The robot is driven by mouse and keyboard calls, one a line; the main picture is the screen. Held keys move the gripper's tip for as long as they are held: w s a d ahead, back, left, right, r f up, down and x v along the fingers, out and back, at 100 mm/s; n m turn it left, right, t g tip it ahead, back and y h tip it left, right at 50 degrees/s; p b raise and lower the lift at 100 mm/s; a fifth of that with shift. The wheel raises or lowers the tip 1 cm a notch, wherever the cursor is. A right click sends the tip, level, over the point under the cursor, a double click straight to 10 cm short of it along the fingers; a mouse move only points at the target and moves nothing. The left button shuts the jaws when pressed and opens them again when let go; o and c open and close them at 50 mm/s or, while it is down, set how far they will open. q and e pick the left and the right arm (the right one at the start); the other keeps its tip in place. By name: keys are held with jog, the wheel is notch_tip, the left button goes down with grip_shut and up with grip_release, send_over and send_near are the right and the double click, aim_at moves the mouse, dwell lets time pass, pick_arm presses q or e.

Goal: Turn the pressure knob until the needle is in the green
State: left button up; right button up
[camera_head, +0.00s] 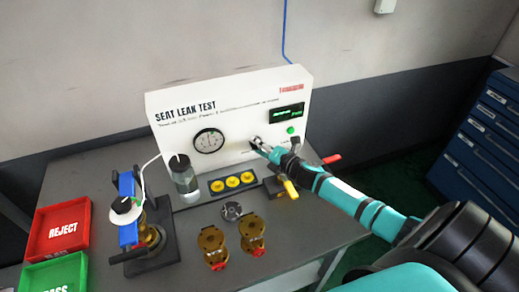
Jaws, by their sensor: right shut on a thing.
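The white test panel (165,101) reads "SEAT LEAK TEST" and stands at the back of the table. Its round pressure gauge (209,141) has a white face; the needle and any green band are too small to read. My right gripper (258,144) reaches in from the right and is shut on the pressure knob at the panel's front, to the right of the gauge. The knob is mostly hidden by the fingers. A green light (291,129) and a dark display (287,115) sit above and right of the gripper. My left gripper is not in view.
A clear bottle (185,180) with a tube stands below the gauge. A blue clamp fixture (128,210), brass valves (212,246) and a yellow-dotted block (232,182) are on the table. Red REJECT (62,232) and green PASS (55,275) trays lie at left. A blue cabinet (480,140) stands right.

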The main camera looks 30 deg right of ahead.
jog(key=shift+d, duration=0.1)
dwell(0.3)
jog(key=o, duration=1.1)
jog(key=shift+o, duration=0.2)
jog(key=v, duration=1.2)
jog(key=shift+d, duration=0.1)
jog(key=shift+s+f, duration=0.1)
